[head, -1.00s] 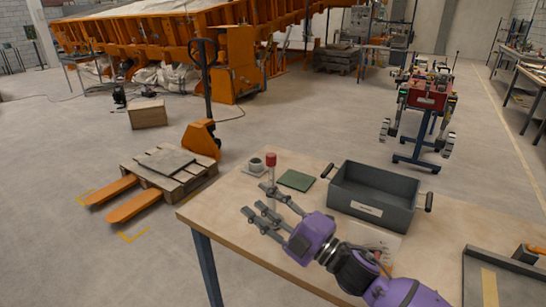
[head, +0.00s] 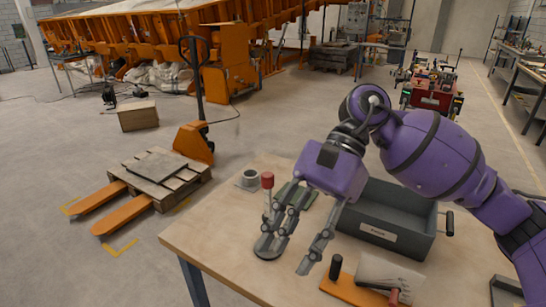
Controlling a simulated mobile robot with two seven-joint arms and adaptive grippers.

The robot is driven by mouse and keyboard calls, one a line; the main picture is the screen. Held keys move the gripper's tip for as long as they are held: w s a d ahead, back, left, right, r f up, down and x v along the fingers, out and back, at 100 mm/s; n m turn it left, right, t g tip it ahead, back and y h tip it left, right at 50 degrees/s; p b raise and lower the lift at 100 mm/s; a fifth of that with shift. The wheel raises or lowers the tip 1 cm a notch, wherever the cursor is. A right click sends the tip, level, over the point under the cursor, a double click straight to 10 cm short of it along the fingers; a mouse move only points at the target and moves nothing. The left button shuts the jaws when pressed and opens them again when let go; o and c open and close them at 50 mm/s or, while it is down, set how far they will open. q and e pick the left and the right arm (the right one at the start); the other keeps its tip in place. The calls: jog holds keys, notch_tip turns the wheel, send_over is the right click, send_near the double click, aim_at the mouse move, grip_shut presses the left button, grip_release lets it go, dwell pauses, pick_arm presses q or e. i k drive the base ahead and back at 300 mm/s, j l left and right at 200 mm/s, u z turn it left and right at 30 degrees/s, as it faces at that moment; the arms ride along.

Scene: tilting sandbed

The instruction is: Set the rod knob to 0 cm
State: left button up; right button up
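The red knob (head: 267,180) tops a thin upright pale rod (head: 266,202) near the table's left part. A round grey disc (head: 266,250) lies at the foot of the rod; the fingers hide where they meet. My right gripper (head: 293,245) comes in from the right and points down, just right of the rod. Its fingers are spread, with a gap between the left pair and the right one. The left fingers overlap the lower rod; I cannot tell whether they touch it. No scale marks are readable. My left gripper is out of view.
The wooden table (head: 215,235) is clear at its front left. A grey bin (head: 385,238) stands to the right. An orange board with a black peg (head: 336,267) lies in front.

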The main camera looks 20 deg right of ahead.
aim_at(267, 177)
jog(key=i+l, duration=0.3)
jog(key=i, duration=0.2)
jog(key=i+l, duration=0.3)
jog(key=i, duration=0.2)
